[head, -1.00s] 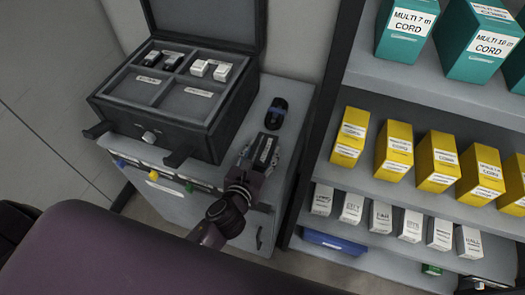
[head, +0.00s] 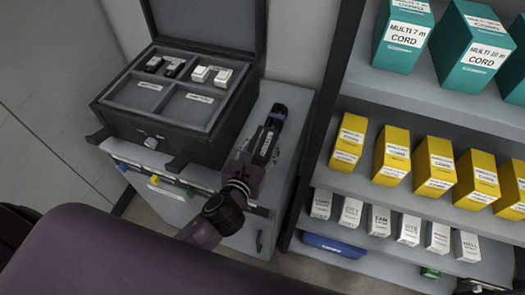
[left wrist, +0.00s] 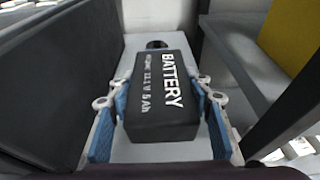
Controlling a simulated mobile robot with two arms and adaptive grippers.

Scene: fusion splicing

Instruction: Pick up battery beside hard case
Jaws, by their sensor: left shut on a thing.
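The battery (head: 265,143) is a black block with white lettering, and its label reads clearly in the left wrist view (left wrist: 160,95). My left gripper (head: 262,147) is shut on it, with blue-padded fingers along both its sides in the left wrist view (left wrist: 167,104). The battery is over the grey cabinet top, to the right of the hard case; I cannot tell whether it touches the top. The open black hard case (head: 150,118) stands on the cabinet with its lid up. My right gripper is not in view.
A small dark object with a blue part (head: 278,112) lies just beyond the battery on the cabinet top (head: 290,150). The case holds black and white pieces in its back compartments. A shelf (head: 440,110) with teal, yellow and white boxes stands on the right.

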